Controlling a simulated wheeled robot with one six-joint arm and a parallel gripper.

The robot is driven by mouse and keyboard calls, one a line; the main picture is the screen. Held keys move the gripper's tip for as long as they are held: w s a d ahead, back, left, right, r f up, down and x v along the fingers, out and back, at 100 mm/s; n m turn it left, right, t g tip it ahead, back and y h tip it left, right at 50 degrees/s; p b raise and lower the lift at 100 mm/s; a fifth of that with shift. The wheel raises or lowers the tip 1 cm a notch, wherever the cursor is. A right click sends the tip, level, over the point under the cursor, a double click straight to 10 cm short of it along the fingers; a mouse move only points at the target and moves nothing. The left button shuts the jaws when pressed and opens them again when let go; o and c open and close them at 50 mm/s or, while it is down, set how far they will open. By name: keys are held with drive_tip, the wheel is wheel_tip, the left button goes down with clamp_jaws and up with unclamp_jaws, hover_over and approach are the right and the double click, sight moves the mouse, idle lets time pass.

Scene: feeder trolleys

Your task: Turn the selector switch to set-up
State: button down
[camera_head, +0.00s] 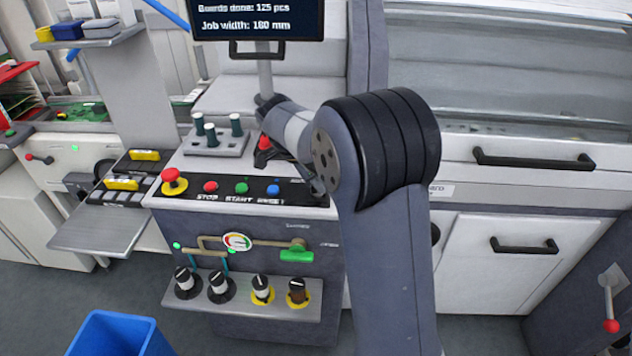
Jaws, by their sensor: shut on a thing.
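The control console has a sloped black panel (225,200) with an emergency stop (172,180), then red, green and blue buttons. My arm crosses the panel's right end. My gripper (317,187) shows only as a small grey part beside the forearm, low at that right end, right of the blue button (273,190). It appears shut on the selector switch there. The switch itself, its pointer and most of its label are hidden behind my arm and gripper, so its position cannot be read.
A green-handled valve (297,253) and gauge (237,242) sit on the console front, above a shelf (250,300) with several knob-topped pieces. A red-handled device (263,150) stands behind the panel. A screen (258,20) rises above. A blue bin (120,336) stands on the floor.

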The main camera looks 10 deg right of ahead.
idle(0.4)
drive_tip(key=c, duration=1.5)
unclamp_jaws()
drive_tip(key=v, duration=1.1)
drive_tip(key=shift+f, duration=0.1)
drive_tip(key=x, duration=1.1)
